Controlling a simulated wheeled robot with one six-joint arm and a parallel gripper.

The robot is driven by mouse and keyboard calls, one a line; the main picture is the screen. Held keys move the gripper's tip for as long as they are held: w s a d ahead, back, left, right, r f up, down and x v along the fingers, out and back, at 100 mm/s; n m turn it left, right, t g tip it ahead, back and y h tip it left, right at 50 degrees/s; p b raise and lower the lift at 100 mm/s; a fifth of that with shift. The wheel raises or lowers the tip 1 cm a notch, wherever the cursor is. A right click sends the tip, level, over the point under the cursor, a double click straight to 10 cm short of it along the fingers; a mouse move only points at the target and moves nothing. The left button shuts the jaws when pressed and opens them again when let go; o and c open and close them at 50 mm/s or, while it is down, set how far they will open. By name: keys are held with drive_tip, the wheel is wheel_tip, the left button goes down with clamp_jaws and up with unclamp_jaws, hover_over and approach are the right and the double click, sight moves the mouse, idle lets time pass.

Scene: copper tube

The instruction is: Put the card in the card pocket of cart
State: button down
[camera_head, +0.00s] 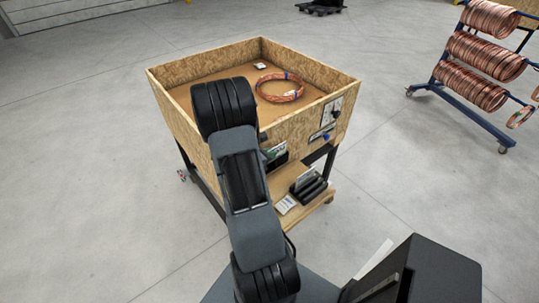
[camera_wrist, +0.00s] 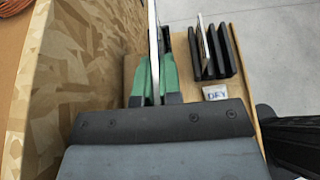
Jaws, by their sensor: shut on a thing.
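The card (camera_wrist: 153,32) shows edge-on in the wrist view, a thin pale upright strip. My gripper (camera_wrist: 155,76) is shut on it between two green fingers. The cart (camera_head: 190,118) is a chipboard box on a dark frame; its side wall fills the left of the wrist view. In the head view my gripper (camera_head: 273,150) is beside the cart's front wall, partly hidden by my arm.
A copper coil (camera_head: 280,87) and a small white item (camera_head: 260,66) lie in the cart box. The lower shelf holds a black rack (camera_head: 309,188) with upright plates and a label (camera_wrist: 215,92). A blue rack of copper coils (camera_head: 455,105) stands right.

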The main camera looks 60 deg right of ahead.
drive_tip(key=shift+f, duration=0.3)
drive_tip(key=shift+f+b, duration=0.25)
drive_tip(key=shift+b, duration=0.3)
drive_tip(key=c, duration=1.4)
unclamp_jaws()
drive_tip(key=shift+r+p, duration=0.4)
drive_tip(key=shift+p, duration=0.05)
drive_tip(key=shift+o, duration=0.5)
drive_tip(key=v, duration=1.2)
drive_tip(key=shift+r+b, duration=0.2)
drive_tip(key=shift+b, duration=0.2)
drive_tip(key=a+r+m+t+y, duration=0.3)
drive_tip(key=a+m+y, duration=0.1)
drive_tip(key=a, duration=0.4)
drive_tip(key=s+a+r+m+t+y, duration=0.1)
drive_tip(key=a+r+m+t+y, duration=0.2)
drive_tip(key=a, duration=0.6)
drive_tip(key=a+r+m+t+y, duration=0.2)
drive_tip(key=a+r+m+y, duration=0.3)
drive_tip(key=a+m, duration=0.2)
drive_tip(key=shift+s+a+r+t+y, duration=0.3)
drive_tip(key=shift+a+t+y, duration=0.1)
drive_tip(key=shift+a, duration=0.5)
